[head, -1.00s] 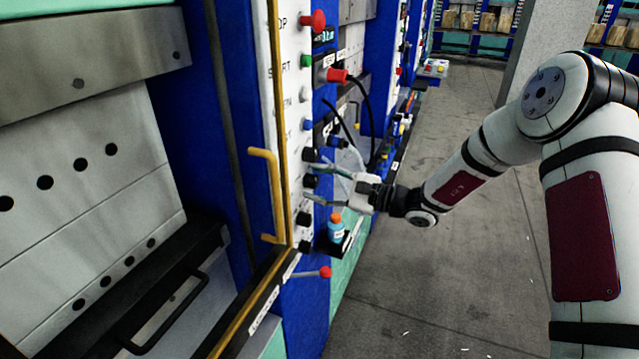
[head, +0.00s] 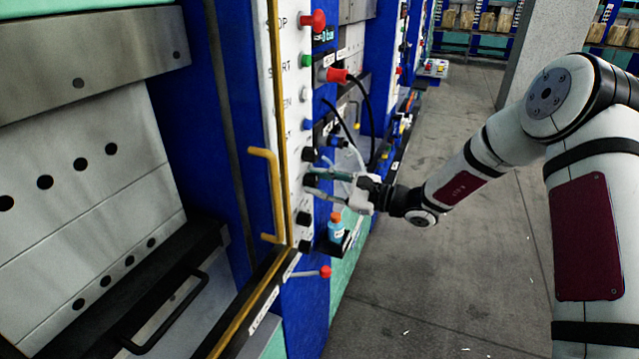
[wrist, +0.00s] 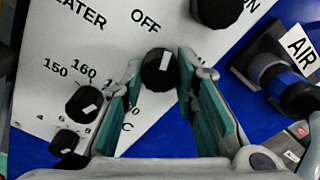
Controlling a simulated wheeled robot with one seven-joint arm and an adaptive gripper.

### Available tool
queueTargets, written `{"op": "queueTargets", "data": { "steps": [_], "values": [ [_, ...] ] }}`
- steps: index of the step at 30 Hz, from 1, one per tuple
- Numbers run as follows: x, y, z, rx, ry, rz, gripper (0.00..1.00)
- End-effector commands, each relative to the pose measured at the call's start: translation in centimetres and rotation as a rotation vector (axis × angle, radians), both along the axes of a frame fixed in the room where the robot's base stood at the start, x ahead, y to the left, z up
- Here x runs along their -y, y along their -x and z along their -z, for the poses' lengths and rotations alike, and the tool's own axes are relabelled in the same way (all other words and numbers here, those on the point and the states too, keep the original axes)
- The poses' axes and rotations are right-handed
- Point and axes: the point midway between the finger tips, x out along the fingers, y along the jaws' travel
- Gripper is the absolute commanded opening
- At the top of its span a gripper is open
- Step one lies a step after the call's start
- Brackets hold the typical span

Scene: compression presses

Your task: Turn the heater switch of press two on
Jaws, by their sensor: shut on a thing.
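The heater switch (wrist: 160,72) is a round black knob with a white pointer mark, on the white control panel (wrist: 45,95) near the printed words OFF and, partly cut off, HEATER. My gripper (wrist: 160,68) has its two green-lined fingers on either side of this knob, shut on it. In the head view my gripper (head: 314,187) reaches the panel from the right, and its fingertips partly hide the knob. The knob's pointer points up in the wrist view, roughly towards the OFF lettering.
Another black knob (wrist: 218,8) sits just above, and a temperature dial (wrist: 85,105) lies to the left. An AIR fitting (wrist: 285,80) is at the right. An orange-capped blue bottle (head: 336,228) stands below my gripper. A yellow handle (head: 265,195) juts out left of the panel.

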Motion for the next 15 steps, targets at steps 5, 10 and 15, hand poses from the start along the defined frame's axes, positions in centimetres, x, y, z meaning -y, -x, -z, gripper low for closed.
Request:
{"op": "queueTargets", "data": {
  "steps": [5, 10, 15],
  "values": [
    [0.0, 0.05, 0.05, -0.141, -0.052, -0.001, 0.0],
    [0.01, 0.08, 0.06, -0.293, -0.107, -0.001, 0.0],
    [0.0, 0.09, 0.09, -0.444, -0.161, 0.0, 0.0]
  ]
}}
